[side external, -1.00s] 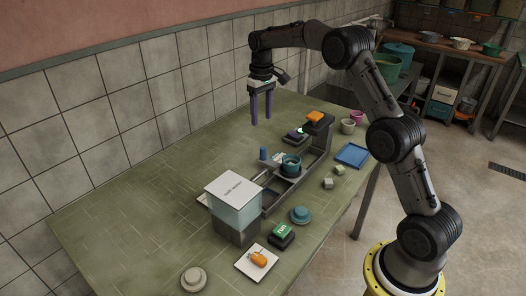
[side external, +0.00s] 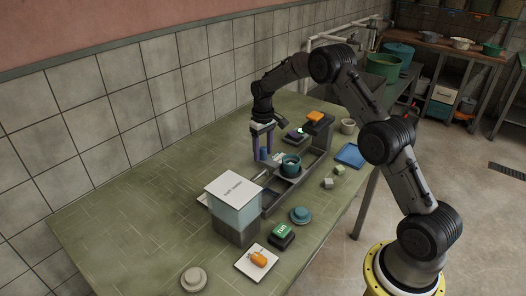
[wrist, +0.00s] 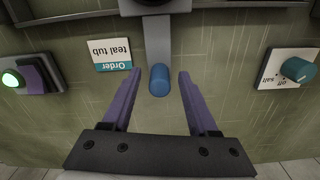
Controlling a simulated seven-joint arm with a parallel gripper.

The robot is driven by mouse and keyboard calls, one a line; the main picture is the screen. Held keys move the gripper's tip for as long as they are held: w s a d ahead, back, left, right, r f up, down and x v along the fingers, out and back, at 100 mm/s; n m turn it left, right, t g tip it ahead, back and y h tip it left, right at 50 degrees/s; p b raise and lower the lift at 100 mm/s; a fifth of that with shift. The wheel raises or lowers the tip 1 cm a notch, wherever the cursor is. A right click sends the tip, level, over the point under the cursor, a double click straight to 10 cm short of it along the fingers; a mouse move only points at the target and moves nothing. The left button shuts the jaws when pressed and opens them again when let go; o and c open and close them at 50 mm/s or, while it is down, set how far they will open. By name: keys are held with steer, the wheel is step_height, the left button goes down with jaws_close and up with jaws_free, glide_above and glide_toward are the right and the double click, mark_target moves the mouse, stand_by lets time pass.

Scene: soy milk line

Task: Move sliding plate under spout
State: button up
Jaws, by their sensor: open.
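The sliding plate sits in a grey rail; its grey handle arm (wrist: 158,38) ends in an upright blue knob (wrist: 159,80). A teal tub (side external: 291,166) stands on the plate in the side view. My gripper (side external: 263,156) is open, with its purple fingers down around the blue knob. In the wrist view the knob lies between the two fingers of my gripper (wrist: 157,78), with a gap on each side. The dispenser (side external: 233,207) with a white top stands at the rail's near end. I cannot clearly make out its spout.
An order card (wrist: 113,55) reading "teal tub" lies beside the handle. A salt dial (wrist: 290,70) and a box with a lit green button (wrist: 12,79) flank it. The left table is clear.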

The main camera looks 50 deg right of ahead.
steer(key=shift+f, duration=0.2)
steer(key=shift+c, duration=0.2)
jaws_close()
steer(key=shift+r, duration=0.1)
stand_by(1.1)
